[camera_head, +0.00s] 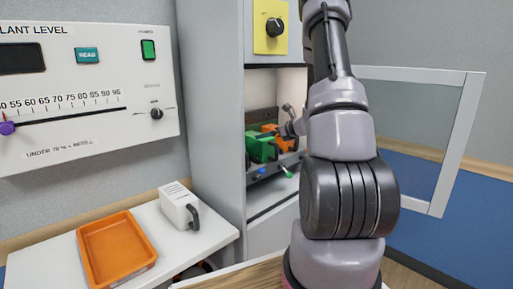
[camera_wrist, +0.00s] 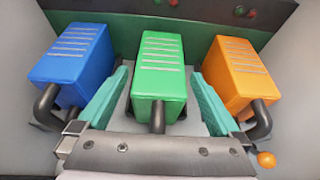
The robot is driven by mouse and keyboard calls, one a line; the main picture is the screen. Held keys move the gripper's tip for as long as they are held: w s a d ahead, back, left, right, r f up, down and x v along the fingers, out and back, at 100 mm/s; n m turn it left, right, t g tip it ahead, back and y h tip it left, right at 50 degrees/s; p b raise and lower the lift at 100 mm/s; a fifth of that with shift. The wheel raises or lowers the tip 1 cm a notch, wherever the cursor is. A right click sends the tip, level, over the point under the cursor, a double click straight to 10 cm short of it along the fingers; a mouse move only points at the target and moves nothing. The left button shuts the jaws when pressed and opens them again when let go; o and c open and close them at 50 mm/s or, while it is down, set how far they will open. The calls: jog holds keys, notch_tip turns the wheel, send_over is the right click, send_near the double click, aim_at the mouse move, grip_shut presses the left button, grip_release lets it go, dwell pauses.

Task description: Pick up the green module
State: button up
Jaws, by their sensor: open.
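The green module (camera_wrist: 162,72) is a box with ridges on its top and a dark handle at its near end. It stands in the middle of a row in the wrist view. My gripper (camera_wrist: 160,85) is open, with one teal finger on each side of the green module and small gaps visible between. In the head view the green module (camera_head: 262,147) is inside the cabinet bay, and my arm reaches in from the right. The gripper's fingers are hard to make out there.
A blue module (camera_wrist: 78,62) stands close on the left and an orange module (camera_wrist: 240,68) close on the right. The cabinet wall (camera_head: 215,120) bounds the bay. A white module (camera_head: 179,206) and an orange tray (camera_head: 117,248) sit on the side shelf. An open glazed door (camera_head: 420,135) is at right.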

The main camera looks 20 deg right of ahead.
jog(key=x, duration=0.5)
jog(key=shift+w, duration=0.45)
jog(key=c, duration=1.5)
grip_shut()
jog(key=shift+r, duration=0.1)
